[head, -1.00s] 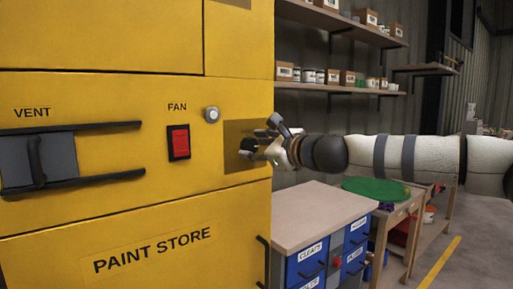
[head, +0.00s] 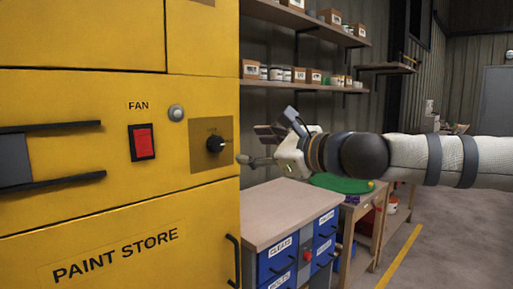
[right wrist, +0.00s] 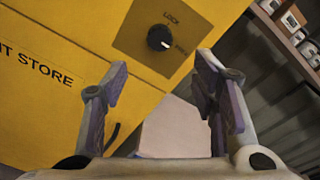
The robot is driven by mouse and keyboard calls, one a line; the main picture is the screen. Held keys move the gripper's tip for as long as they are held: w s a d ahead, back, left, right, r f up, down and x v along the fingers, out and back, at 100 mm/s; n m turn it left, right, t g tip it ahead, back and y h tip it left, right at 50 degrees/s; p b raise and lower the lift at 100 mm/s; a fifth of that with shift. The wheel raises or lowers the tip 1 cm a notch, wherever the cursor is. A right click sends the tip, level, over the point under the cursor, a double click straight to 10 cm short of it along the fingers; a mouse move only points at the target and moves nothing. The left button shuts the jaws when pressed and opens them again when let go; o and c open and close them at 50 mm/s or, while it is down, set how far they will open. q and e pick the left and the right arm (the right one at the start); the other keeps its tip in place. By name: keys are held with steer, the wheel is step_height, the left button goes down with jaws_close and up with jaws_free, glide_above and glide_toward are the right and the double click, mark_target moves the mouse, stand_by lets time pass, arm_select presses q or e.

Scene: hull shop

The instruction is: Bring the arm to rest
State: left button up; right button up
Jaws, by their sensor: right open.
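My right arm reaches in from the right in the head view. Its gripper (head: 262,146) is open and empty, just right of the yellow paint store cabinet (head: 90,215). A black lock knob (head: 216,144) on a brown plate on the cabinet front is clear of the fingers. In the right wrist view the knob (right wrist: 160,38) lies beyond the two spread fingers (right wrist: 160,95), with nothing between them. My left gripper is not in view.
A red fan switch (head: 142,142) and a round grey button (head: 176,112) are on the cabinet. Below my right gripper stands a workbench (head: 285,212) with blue drawers. Shelves (head: 300,86) with boxes and cans hang behind. Open floor lies at the right.

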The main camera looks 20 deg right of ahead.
stand_by(0.3)
steer(key=s+a+f+n+g, duration=0.3)
steer(key=s+f, duration=0.1)
steer(key=f, duration=0.8)
steer(key=s+a+f+n+g+h, duration=0.1)
steer(key=s+a+f+n+g, duration=0.25)
steer(key=f, duration=0.85)
steer(key=s+a+f+n+g, duration=0.2)
steer(key=s+a+f+n, duration=0.15)
steer(key=f, duration=0.75)
steer(key=s+d+f+n+g+h, duration=0.2)
steer(key=s+f+n+g, duration=0.25)
steer(key=s+f, duration=0.8)
steer(key=s+d+f+n+g+h, duration=0.1)
steer(key=s+d+n, duration=0.1)
steer(key=s, duration=0.6)
steer(key=s+d+f+n+g+h, duration=0.1)
steer(key=s+d+f+n+g, duration=0.1)
steer(key=s+n, duration=0.3)
steer(key=s+d+f+n+g, duration=0.2)
steer(key=s+n, duration=0.1)
steer(key=s, duration=0.9)
steer(key=shift+s+d+f+h, duration=0.25)
steer(key=shift+s+d+h, duration=0.1)
steer(key=shift+d+h, duration=0.05)
steer(key=shift+n, duration=0.25)
